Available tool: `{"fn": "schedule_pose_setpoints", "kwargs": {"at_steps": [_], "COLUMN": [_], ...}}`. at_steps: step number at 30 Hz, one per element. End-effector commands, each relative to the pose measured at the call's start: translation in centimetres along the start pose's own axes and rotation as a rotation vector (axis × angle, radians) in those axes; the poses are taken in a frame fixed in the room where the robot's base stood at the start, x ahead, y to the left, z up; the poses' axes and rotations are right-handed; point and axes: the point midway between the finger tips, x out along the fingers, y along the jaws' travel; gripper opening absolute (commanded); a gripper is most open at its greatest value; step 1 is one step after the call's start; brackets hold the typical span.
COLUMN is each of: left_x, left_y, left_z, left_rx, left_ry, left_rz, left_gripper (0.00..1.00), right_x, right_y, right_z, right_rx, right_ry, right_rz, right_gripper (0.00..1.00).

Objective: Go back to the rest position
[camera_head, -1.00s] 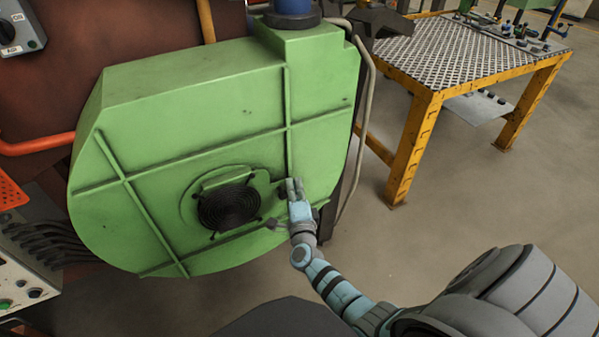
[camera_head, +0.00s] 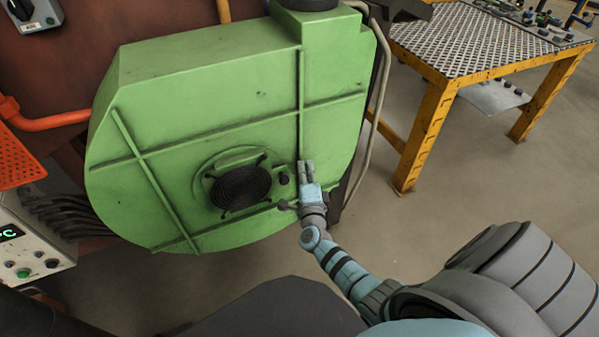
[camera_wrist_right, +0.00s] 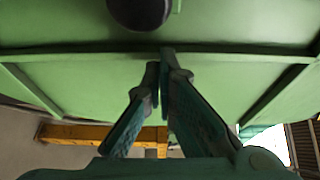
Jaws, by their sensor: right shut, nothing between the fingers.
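My right gripper (camera_head: 306,168) is in front of the right part of the green blower housing (camera_head: 235,95), to the right of its round black grille (camera_head: 240,188). In the right wrist view my right gripper (camera_wrist_right: 160,70) has its fingertips together with nothing between them, and the green housing (camera_wrist_right: 90,80) fills the space beyond. A dark round knob (camera_wrist_right: 140,10) is at the top of that view. I cannot tell whether the fingertips touch the housing. My left gripper is not in view.
A yellow-framed table (camera_head: 425,130) with a tread-plate top stands at the right. A control panel (camera_head: 30,245) and an orange pipe (camera_head: 50,122) are at the left. A grey hose runs beside the housing. The floor between housing and table is open.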

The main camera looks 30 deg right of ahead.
Motion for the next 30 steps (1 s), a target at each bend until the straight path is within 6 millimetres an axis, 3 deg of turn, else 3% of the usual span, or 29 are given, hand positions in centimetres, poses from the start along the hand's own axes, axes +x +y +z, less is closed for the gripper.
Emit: {"fn": "schedule_pose_setpoints", "kwargs": {"at_steps": [1,6,10,14,20,23,26,28,30], "left_x": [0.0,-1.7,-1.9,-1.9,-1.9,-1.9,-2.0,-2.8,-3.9], "left_y": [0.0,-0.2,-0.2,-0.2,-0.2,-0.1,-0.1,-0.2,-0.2], "left_z": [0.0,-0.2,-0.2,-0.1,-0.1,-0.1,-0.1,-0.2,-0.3], "left_rx": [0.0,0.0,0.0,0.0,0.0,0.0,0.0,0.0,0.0], "left_ry": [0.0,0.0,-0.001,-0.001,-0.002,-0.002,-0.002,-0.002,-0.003], "left_rz": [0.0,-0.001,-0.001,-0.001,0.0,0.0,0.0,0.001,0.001], "left_gripper": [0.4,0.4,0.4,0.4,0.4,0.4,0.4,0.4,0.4], "right_x": [0.2,-5.6,-8.4,-9.6,-9.8,-9.9,-11.8,-15.2,-20.3], "right_y": [0.1,-0.2,-0.1,0.0,0.0,1.0,6.1,11.7,17.3], "right_z": [-0.8,-0.6,-0.6,-0.7,-0.7,0.8,3.5,4.2,3.1], "right_rx": [-0.003,0.002,0.001,0.001,-0.004,-0.129,-0.448,-0.744,-1.031], "right_ry": [-0.003,-0.002,-0.001,0.0,0.0,-0.068,-0.263,-0.461,-0.683], "right_rz": [0.0,0.003,0.002,-0.001,-0.001,0.031,0.137,0.249,0.374], "right_gripper": [0.0,0.0,0.0,0.0,0.0,0.0,0.0,0.0,0.0]}}
